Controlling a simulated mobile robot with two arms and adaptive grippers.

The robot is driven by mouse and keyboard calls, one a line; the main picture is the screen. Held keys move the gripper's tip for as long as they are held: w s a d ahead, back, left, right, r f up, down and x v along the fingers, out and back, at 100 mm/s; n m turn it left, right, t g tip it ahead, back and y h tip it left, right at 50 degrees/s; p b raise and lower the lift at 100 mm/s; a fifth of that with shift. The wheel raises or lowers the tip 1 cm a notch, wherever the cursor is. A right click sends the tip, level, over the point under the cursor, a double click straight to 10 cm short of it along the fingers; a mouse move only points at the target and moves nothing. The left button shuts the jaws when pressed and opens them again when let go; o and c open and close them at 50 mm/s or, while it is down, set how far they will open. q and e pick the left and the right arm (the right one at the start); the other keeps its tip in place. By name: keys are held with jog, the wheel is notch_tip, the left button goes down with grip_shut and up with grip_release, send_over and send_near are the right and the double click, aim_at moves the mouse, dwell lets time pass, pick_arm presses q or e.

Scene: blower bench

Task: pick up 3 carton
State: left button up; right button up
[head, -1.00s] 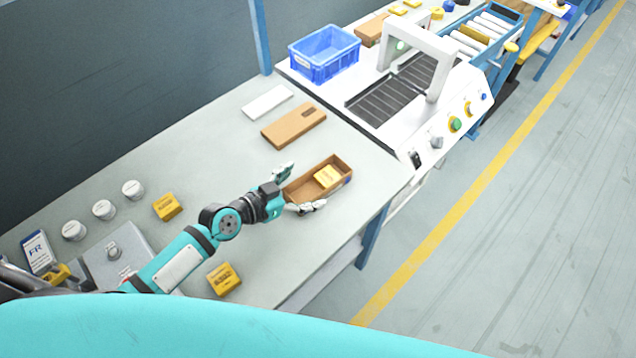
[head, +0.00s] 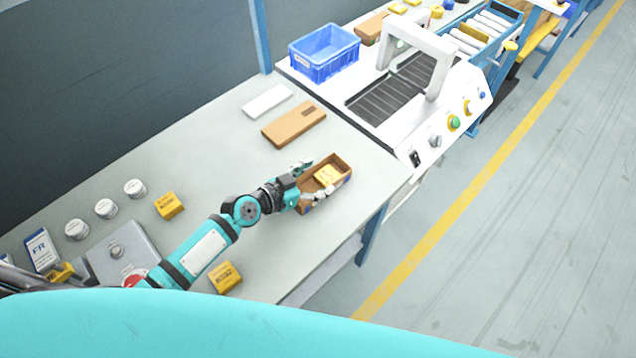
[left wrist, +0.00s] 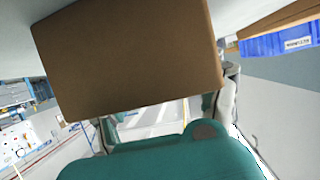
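An open brown carton (head: 337,189) lies on the bench towards its front edge, with a yellow box (head: 327,175) inside it. My left gripper (head: 312,181) is at the carton's near end, with one finger along each long side. The fingers look closed in against its walls. In the left wrist view the carton (left wrist: 130,55) fills the upper middle, and a finger shows right beside its right edge. The other finger is largely hidden there. A flat, closed brown carton (head: 293,125) lies further back. My right gripper is not in view.
Yellow boxes (head: 169,206) (head: 226,277) and several white round tins (head: 106,208) stand at the left. A white flat piece (head: 267,101), a blue bin (head: 325,55) and a conveyor with a white arch (head: 440,60) are behind. Bench between is clear.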

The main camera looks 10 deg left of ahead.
pick_arm(q)
jog(key=shift+c, duration=0.7)
